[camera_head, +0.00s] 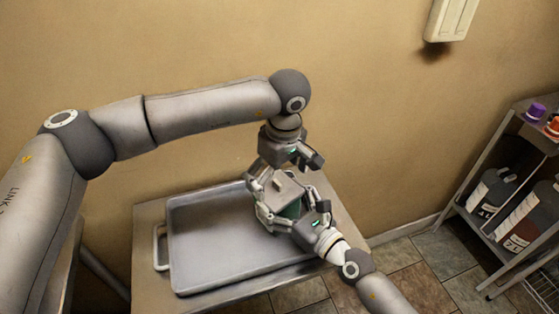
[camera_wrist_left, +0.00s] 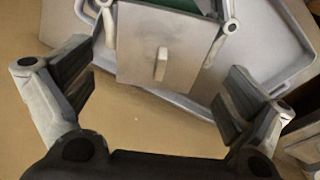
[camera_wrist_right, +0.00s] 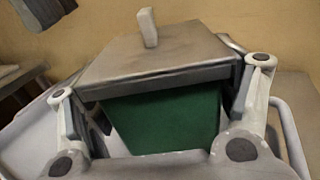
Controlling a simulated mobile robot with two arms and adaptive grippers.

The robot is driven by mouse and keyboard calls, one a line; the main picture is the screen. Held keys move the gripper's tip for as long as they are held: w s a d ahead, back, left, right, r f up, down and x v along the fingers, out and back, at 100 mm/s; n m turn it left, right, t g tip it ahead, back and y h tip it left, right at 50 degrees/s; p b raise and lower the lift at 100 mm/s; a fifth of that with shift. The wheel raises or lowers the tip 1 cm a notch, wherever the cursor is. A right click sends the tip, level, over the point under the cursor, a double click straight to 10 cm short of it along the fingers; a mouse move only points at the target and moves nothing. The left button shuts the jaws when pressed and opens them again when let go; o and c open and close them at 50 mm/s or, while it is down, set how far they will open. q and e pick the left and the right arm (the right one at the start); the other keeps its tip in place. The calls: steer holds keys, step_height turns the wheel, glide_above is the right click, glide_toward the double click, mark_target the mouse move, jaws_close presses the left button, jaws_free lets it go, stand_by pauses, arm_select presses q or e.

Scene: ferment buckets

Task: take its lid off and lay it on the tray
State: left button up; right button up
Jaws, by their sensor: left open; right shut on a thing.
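A green bucket (camera_wrist_right: 165,118) with a flat grey square lid (camera_wrist_right: 185,52) and a small pale knob (camera_wrist_right: 148,27) is by the right part of the grey tray (camera_head: 215,240). My right gripper (camera_head: 296,212) is shut on the bucket, one finger on each side just below the lid. The lid sits on the bucket. My left gripper (camera_wrist_left: 158,88) is open and empty, close to the lid, with the knob (camera_wrist_left: 160,64) ahead between its fingers but apart from them. I cannot tell whether the bucket touches the tray.
The tray stands on a small table (camera_head: 146,222) against a tan wall, and its left part is bare. A metal shelf (camera_head: 480,225) with bottles and jugs stands at the right. Tiled floor (camera_head: 400,275) lies between them.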

arm_select(q)
steer(key=shift+w+a+f, duration=0.1)
steer(key=shift+w+f, duration=0.05)
steer(key=shift+f, duration=1.05)
steer(key=c, duration=1.1)
steer(key=shift+r, duration=0.1)
steer(key=shift+r, duration=0.1)
steer(key=shift+r, duration=1)
arm_select(e)
steer(key=shift+f, duration=0.3)
arm_select(q)
jaws_close()
arm_select(e)
steer(key=shift+s, duration=0.1)
arm_select(q)
steer(key=shift+r, duration=0.2)
arm_select(e)
steer(key=shift+r, duration=0.1)
arm_select(q)
steer(key=shift+f, duration=0.1)
